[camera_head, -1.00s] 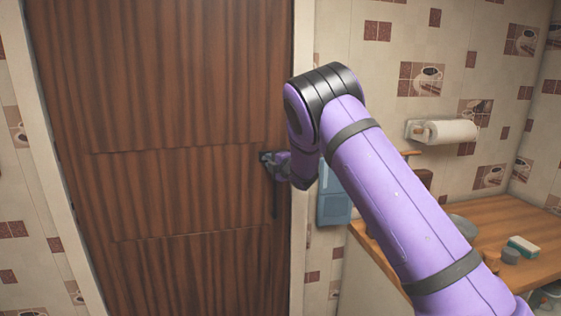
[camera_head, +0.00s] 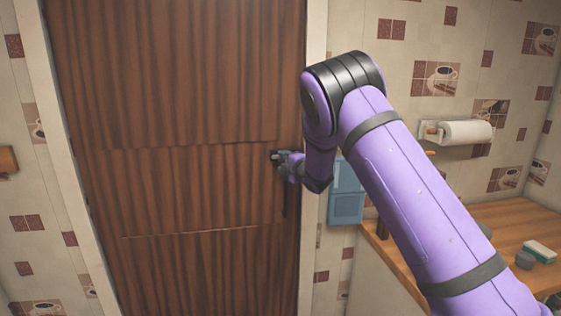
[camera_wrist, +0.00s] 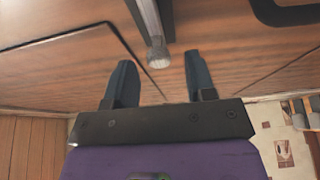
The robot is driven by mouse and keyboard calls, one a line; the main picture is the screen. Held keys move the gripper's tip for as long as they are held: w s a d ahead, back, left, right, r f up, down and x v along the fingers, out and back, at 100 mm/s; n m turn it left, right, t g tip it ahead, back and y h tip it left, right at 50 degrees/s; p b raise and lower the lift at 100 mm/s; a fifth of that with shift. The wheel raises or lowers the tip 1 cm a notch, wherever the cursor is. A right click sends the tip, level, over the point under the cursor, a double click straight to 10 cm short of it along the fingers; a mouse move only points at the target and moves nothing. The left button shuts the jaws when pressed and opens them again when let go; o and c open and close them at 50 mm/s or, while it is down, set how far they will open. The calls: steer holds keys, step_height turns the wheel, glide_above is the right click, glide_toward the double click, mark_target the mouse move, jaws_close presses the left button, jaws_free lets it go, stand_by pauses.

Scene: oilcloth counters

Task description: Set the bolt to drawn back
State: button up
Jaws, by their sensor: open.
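The brown wooden door (camera_head: 180,190) fills the left half of the head view. My gripper (camera_head: 275,157) is near the door's right edge. In the wrist view my gripper (camera_wrist: 158,58) is open, with one dark finger on each side of a grey metal rod with a rounded end, which looks like the bolt (camera_wrist: 156,48). The rod's tip lies between the fingertips in the picture; I cannot tell whether either finger touches it. In the head view the bolt cannot be made out behind my gripper.
A dark vertical handle (camera_head: 285,198) is on the door just below my gripper. A light blue box (camera_head: 346,207) hangs on the tiled wall to the right. A wooden counter (camera_head: 500,228) with a sponge (camera_head: 539,251) and a paper towel roll (camera_head: 466,132) are further right.

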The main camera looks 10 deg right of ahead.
steer(key=v, duration=0.8)
steer(key=s+d+r+m+g+h, duration=0.2)
steer(key=s+d+r+m+h, duration=0.25)
steer(key=s+r+m, duration=0.35)
steer(key=s+d+r+m+g+h, duration=0.25)
steer(key=s+d+r+m, duration=0.3)
steer(key=s, duration=0.45)
steer(key=s+a+m+g, duration=0.2)
steer(key=s+m+g, duration=0.5)
steer(key=s, duration=2.7)
steer(key=shift+s+m, duration=0.15)
steer(key=shift+m, duration=0.8)
